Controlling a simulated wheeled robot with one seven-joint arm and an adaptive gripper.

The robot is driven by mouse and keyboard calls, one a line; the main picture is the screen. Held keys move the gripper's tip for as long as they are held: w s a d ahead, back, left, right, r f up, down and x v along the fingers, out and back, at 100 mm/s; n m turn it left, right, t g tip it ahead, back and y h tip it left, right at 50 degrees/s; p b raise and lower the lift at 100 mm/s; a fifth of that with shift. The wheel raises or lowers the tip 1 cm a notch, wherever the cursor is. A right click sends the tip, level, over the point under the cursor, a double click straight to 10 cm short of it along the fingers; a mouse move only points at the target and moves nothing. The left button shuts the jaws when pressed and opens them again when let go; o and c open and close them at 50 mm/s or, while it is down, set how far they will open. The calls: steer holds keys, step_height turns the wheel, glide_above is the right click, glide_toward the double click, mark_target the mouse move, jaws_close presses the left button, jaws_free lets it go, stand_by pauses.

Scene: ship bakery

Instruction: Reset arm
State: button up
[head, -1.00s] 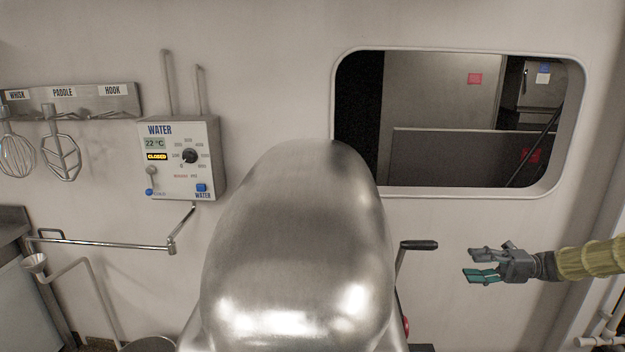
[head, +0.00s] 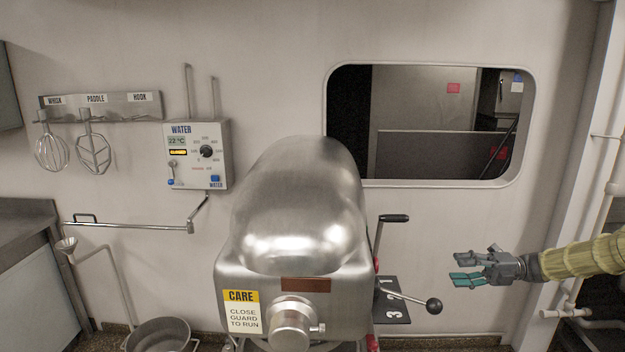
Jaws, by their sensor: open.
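My gripper (head: 464,269) is at the right of the head view, at the end of my yellow-sleeved arm, which comes in from the right edge. Its fingers point left and stand apart, with teal on the lower one. It is open and nothing is between the fingers. It is to the right of the steel mixer (head: 300,205) and appears apart from the mixer's levers.
A black-handled lever (head: 394,218) and a ball-ended gear lever (head: 434,306) stick out from the mixer towards my gripper. A water panel (head: 197,155), hanging whisk (head: 52,152) and paddle (head: 93,154) are on the left wall. A bowl (head: 160,335) stands low left.

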steer(key=w+a+f+h, duration=0.1)
steer(key=w+a+f, duration=0.1)
steer(key=a+f, duration=0.3)
steer(key=s+a+f+n+g+h, duration=0.1)
steer(key=s+a+f+n+h, duration=0.15)
steer(key=s+a+f, duration=0.4)
steer(key=s+a+f+n+g+h, duration=0.1)
steer(key=s+a+f+n+h, duration=0.15)
steer(key=f, duration=0.75)
steer(key=s+a+f+n+g+h, duration=0.1)
steer(key=s+a+f+n+h, duration=0.15)
steer(key=s+f, duration=0.4)
steer(key=s+a+f+n+g+h, duration=0.1)
steer(key=s+f+n+h, duration=0.2)
steer(key=s+f+n, duration=0.55)
steer(key=s+a+f+n+h, duration=0.2)
steer(key=s+f+n+h, duration=0.3)
steer(key=s, duration=0.6)
steer(key=s+r+n+t+h, duration=0.1)
steer(key=s+r+n+t, duration=0.2)
steer(key=s+n, duration=1.3)
step_height(320, 180, down, 7)
steer(key=m+b, duration=0.1)
steer(key=b, duration=0.5)
steer(key=shift+d+r, duration=0.15)
steer(key=shift+d, duration=0.05)
